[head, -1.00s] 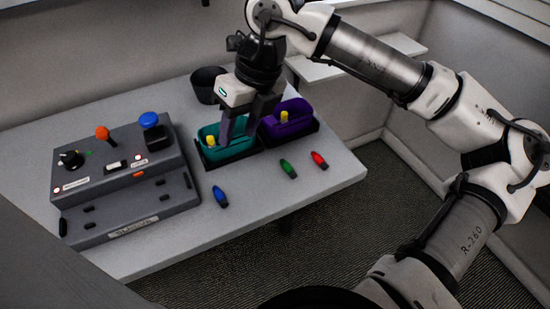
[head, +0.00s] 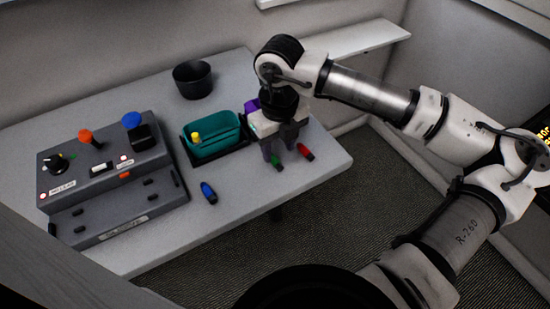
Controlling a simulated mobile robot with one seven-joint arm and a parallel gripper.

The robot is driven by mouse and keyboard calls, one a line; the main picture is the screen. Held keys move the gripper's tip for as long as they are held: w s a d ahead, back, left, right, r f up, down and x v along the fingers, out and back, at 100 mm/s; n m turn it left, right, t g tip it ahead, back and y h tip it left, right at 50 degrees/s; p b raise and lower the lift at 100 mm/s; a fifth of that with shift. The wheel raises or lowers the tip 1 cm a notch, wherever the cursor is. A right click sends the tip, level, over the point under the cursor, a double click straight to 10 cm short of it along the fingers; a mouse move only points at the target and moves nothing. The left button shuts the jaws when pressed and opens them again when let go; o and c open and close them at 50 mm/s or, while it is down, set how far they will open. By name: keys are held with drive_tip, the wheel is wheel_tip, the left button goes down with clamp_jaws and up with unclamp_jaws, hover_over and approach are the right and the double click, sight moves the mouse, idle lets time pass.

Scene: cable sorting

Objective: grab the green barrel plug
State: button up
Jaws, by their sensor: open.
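The green barrel plug (head: 277,163) lies on the grey table near its front edge, partly hidden by my gripper. My gripper (head: 280,158) points down right at the plug, with its fingers apart. In this view I cannot tell how far above the plug the fingertips are, or whether they touch it. A red plug (head: 306,152) lies close to the right of my gripper. A blue plug (head: 208,193) lies apart to the left.
A teal bin (head: 222,147) with a yellow item (head: 195,138) stands behind and left. A black cup (head: 193,80) stands at the back, and a control box (head: 110,185) fills the left.

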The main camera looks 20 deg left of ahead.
sight(278, 164)
drive_tip(key=f, duration=0.2)
drive_tip(key=f+p, duration=0.1)
drive_tip(key=f, duration=0.1)
drive_tip(key=shift+s, duration=0.3)
drive_tip(key=shift+d, duration=0.1)
drive_tip(key=shift+c, duration=0.4)
clamp_jaws()
